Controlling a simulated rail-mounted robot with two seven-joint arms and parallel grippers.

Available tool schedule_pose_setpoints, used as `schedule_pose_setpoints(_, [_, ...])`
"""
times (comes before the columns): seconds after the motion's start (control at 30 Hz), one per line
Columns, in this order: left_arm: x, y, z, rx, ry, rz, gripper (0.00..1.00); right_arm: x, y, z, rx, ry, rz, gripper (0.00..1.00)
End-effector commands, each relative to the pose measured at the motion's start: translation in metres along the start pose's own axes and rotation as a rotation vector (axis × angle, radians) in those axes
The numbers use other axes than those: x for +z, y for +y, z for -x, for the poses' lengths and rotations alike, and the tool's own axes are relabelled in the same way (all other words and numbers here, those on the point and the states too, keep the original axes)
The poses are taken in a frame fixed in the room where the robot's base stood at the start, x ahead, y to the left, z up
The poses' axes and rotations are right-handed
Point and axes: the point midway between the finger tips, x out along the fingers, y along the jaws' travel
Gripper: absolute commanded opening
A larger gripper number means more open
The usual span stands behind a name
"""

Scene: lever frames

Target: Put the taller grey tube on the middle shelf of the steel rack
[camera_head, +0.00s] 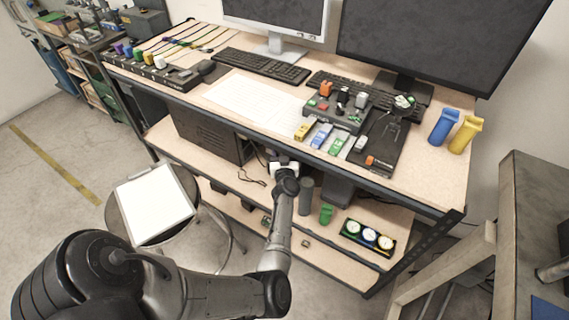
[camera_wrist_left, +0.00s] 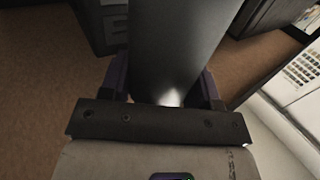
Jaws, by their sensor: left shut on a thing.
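My left gripper (camera_head: 283,168) reaches in under the desk top, above the lower shelf. In the left wrist view my left gripper (camera_wrist_left: 163,85) is shut on a dark grey tube (camera_wrist_left: 180,42), with a finger on each side. The held tube is hidden behind my wrist in the head view. Another grey tube (camera_head: 306,196) stands upright on the lower shelf, just right of my forearm. A rack with several shelves (camera_head: 92,88) stands at the far upper left; I cannot tell which shelf is free. My right gripper is not in view.
A green tube (camera_head: 326,214) and a panel of gauges (camera_head: 368,237) are on the lower shelf (camera_head: 330,259). A dark box (camera_head: 212,135) stands left of my gripper. The desk edge overhangs it. A stool with a white board (camera_head: 153,203) stands left.

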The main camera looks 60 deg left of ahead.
Motion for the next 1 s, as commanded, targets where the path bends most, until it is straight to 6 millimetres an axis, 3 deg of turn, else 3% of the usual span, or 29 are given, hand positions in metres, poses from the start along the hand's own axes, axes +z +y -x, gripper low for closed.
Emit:
schedule_pose_setpoints(0.17, [0.012, 0.000, -0.001, -0.001, 0.004, 0.000, 0.00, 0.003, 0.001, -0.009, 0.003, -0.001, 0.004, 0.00])
schedule_pose_setpoints(0.4, [0.045, -0.001, -0.001, -0.001, 0.005, -0.001, 0.00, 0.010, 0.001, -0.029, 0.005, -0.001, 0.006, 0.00])
schedule_pose_setpoints(0.97, [0.050, 0.004, 0.000, -0.001, 0.004, 0.000, 0.00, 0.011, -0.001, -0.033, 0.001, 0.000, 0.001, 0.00])
schedule_pose_setpoints(1.0, [0.053, 0.004, 0.001, 0.000, -0.001, -0.001, 0.57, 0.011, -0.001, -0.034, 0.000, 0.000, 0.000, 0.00])
